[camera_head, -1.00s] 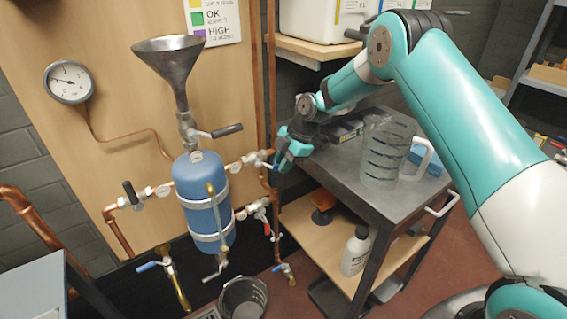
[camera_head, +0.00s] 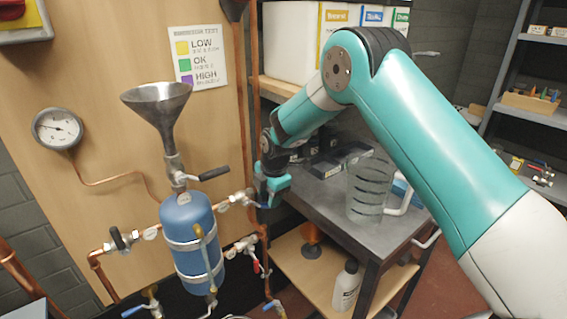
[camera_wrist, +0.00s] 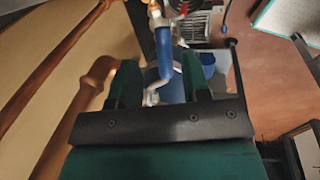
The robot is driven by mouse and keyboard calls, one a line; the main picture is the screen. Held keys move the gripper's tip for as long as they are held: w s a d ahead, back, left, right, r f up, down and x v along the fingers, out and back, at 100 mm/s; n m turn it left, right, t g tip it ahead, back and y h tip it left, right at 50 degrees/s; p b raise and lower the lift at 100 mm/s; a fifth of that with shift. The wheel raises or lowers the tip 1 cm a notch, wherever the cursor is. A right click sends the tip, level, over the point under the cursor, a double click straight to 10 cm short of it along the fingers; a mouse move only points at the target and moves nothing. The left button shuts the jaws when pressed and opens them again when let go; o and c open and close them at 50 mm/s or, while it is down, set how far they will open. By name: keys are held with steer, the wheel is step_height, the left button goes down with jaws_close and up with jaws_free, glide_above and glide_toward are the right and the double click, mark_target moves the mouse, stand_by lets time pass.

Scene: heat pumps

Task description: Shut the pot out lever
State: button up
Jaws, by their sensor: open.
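A blue pot (camera_head: 190,238) with steel bands hangs on the wooden panel, with a valve on each side. The left valve has a black-handled lever (camera_head: 117,238). No label shows which one is the pot out lever. My gripper (camera_head: 274,188) is open just right of the right-hand valve; contact cannot be told. In the wrist view, a blue bar and a bent metal lever (camera_wrist: 155,92) show between the open fingers of my gripper (camera_wrist: 158,78).
A steel funnel (camera_head: 158,105) tops the pot, with a black-handled valve (camera_head: 200,175) below it. A red-handled valve (camera_head: 255,265) sits lower right. Copper pipes (camera_head: 252,110) run close to my gripper. A metal cart (camera_head: 325,205) with a glass jug (camera_head: 367,190) stands to the right.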

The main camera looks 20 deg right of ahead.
step_height(320, 180, up, 12)
steer(key=s+b, duration=0.1)
steer(key=s, duration=0.1)
steer(key=s+a+r+m, duration=0.1)
steer(key=s+r+m, duration=0.2)
steer(key=s, duration=0.6)
steer(key=s+a+r+m+y, duration=0.1)
steer(key=s+r+m, duration=0.3)
steer(key=s, duration=0.4)
steer(key=shift+s+a+r+m+g+y, duration=0.3)
steer(key=shift+s+a+r+g, duration=0.15)
steer(key=shift+r, duration=0.35)
steer(key=shift+w, duration=0.1)
